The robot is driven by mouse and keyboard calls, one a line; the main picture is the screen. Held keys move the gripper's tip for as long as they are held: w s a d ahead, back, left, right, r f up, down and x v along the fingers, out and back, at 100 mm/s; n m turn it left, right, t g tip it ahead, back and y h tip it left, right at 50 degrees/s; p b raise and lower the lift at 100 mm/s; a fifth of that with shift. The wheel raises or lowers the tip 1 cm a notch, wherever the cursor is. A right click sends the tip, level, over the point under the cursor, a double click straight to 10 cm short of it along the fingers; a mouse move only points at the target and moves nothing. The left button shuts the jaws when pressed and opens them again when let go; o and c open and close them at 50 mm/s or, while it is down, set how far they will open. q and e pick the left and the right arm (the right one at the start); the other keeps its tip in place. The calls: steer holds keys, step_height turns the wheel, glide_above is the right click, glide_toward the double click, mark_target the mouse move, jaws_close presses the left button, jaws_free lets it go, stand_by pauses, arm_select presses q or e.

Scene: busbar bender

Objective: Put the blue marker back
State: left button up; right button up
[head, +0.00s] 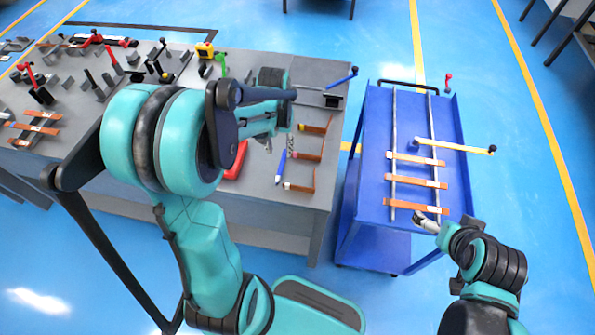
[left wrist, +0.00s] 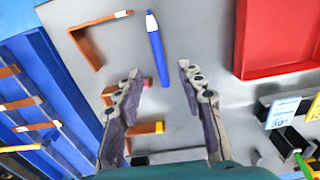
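The blue marker (head: 281,166) lies on the grey table top near its right front part, beside bent copper bars. In the left wrist view the blue marker (left wrist: 157,50) lies lengthwise, beyond and roughly in line with the gap between my left fingertips. My left gripper (left wrist: 158,70) is open and empty above the table. In the head view my left gripper (head: 270,143) is just behind the marker, partly hidden by my arm. My right gripper (head: 426,222) is by the front edge of the blue cart; its fingers are too small to read.
A red tray (left wrist: 278,70) lies beside the marker. Bent copper bars (head: 316,128) lie at the right on the grey table (head: 322,195). The blue cart (head: 375,150) holds flat copper bars (head: 415,182). Clamps and small tools fill the table's back left. A gap separates table and cart.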

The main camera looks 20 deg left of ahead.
mark_target(281, 164)
arm_select(q)
step_height(281, 164, down, 3)
steer(key=shift+a+b, duration=0.1)
steer(key=shift+b, duration=0.4)
steer(key=f+b, duration=0.2)
steer(key=f, duration=0.3)
steer(key=shift+w, duration=0.2)
steer(key=shift+r, duration=0.1)
jaws_close()
